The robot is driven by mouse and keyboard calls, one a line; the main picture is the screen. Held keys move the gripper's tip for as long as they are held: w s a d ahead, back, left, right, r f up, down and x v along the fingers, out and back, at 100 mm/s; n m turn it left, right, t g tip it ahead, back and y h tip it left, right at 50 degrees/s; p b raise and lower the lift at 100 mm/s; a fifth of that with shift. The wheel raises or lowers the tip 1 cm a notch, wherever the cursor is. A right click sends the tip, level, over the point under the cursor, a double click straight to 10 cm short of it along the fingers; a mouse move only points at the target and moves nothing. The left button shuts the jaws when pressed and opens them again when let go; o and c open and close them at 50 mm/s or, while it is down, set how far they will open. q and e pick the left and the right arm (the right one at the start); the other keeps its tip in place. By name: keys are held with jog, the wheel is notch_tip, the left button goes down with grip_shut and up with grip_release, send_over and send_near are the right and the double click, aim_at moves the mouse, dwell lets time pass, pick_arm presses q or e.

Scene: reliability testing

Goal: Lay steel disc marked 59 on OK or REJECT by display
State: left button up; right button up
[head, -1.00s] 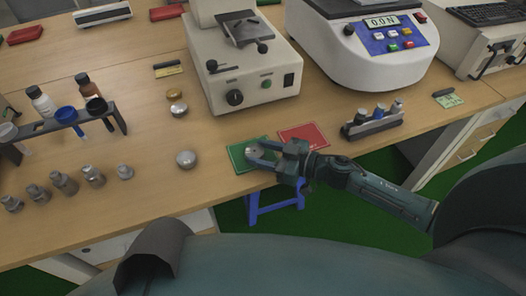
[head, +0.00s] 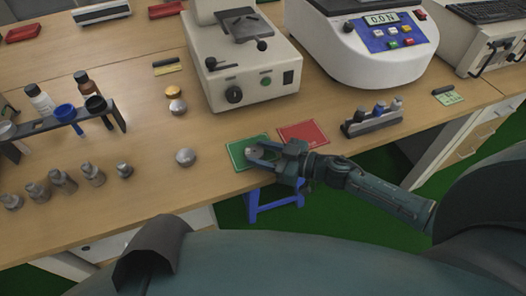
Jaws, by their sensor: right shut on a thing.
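My right gripper (head: 262,154) is over the green mat (head: 236,151) at the table's front edge. It is shut on a small grey steel disc (head: 253,153), which sits between its fingers at or just above the mat; I cannot tell whether it touches. The disc's marking is too small to read. The red mat (head: 304,134) lies just right of the green one and is empty. A white machine with a display (head: 380,20) reading 0.0 N stands at the back right. My left gripper is not in view.
A bottle rack (head: 75,117) is at the left. A beige tester (head: 240,85) stands behind the mats. A small rack (head: 371,121) is to their right.

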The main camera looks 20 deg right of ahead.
jog(key=o, duration=1.2)
jog(key=shift+o, duration=0.2)
jog(key=shift+s+d, duration=0.15)
jog(key=v, duration=1.2)
jog(key=shift+s+d, duration=0.2)
jog(key=shift+d, duration=0.05)
jog(key=shift+s+d, duration=0.1)
